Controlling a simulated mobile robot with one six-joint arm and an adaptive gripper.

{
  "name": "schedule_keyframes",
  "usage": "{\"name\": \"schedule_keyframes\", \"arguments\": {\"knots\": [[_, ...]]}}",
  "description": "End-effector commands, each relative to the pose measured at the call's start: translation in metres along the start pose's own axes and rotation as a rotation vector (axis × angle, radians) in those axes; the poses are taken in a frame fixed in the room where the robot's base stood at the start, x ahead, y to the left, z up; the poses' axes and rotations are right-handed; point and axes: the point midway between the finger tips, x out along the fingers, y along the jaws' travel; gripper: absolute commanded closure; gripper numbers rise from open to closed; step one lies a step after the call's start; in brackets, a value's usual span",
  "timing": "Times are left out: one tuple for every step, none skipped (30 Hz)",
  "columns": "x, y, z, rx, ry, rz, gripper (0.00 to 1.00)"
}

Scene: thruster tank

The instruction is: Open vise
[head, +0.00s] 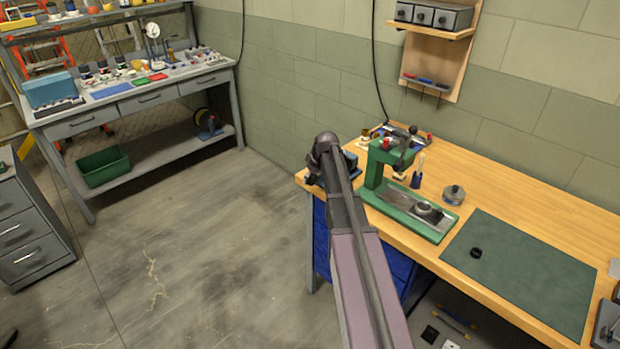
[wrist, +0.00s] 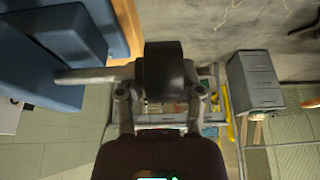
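The blue vise (wrist: 75,35) fills the upper left of the wrist view, with a light grey handle bar (wrist: 90,75) reaching right. In the head view, only a small blue part of the vise (head: 350,161) shows at the far left end of the wooden bench, mostly behind my arm. My gripper (wrist: 163,85) is at the handle. Its finger links stand on both sides of a dark block, where the bar ends. I cannot tell whether this block is the fingertips or part of the vise, nor how far the jaws are open.
On the wooden bench (head: 550,217), a green press (head: 377,165), a round metal part (head: 453,194) and a dark green mat (head: 520,270) lie right of my arm. A grey workbench (head: 165,97) stands at the back left. The floor between is clear.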

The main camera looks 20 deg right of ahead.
Motion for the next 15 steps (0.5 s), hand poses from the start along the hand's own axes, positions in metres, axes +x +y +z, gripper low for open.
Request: {"name": "schedule_keyframes", "arguments": {"knots": [[0.0004, -0.0044, 0.0006, 0.000, -0.002, -0.009, 0.99], [0.0004, -0.0046, 0.0006, 0.000, -0.002, -0.010, 0.99], [0.0004, -0.0050, 0.0006, 0.000, -0.003, -0.010, 0.99], [0.0004, -0.0052, 0.0006, -0.001, -0.004, -0.011, 0.99], [0.0004, -0.0054, 0.0005, -0.001, -0.005, -0.012, 0.99], [0.0005, -0.0057, 0.0004, -0.001, -0.008, -0.012, 0.99], [0.0005, -0.0058, 0.0003, -0.001, -0.011, -0.013, 0.99], [0.0006, -0.0060, 0.0002, -0.001, -0.015, -0.013, 0.99], [0.0007, -0.0063, -0.0001, -0.002, -0.022, -0.014, 0.99], [0.0008, -0.0065, -0.0004, -0.002, -0.028, -0.015, 0.99], [0.0009, -0.0067, -0.0006, -0.002, -0.036, -0.015, 0.99], [0.0010, -0.0069, -0.0009, -0.002, -0.048, -0.016, 0.99], [0.0011, -0.0068, -0.0012, -0.002, -0.059, -0.015, 0.99], [0.0012, -0.0070, -0.0016, -0.003, -0.070, -0.016, 0.99], [0.0014, -0.0073, -0.0019, -0.003, -0.088, -0.017, 0.99]]}}
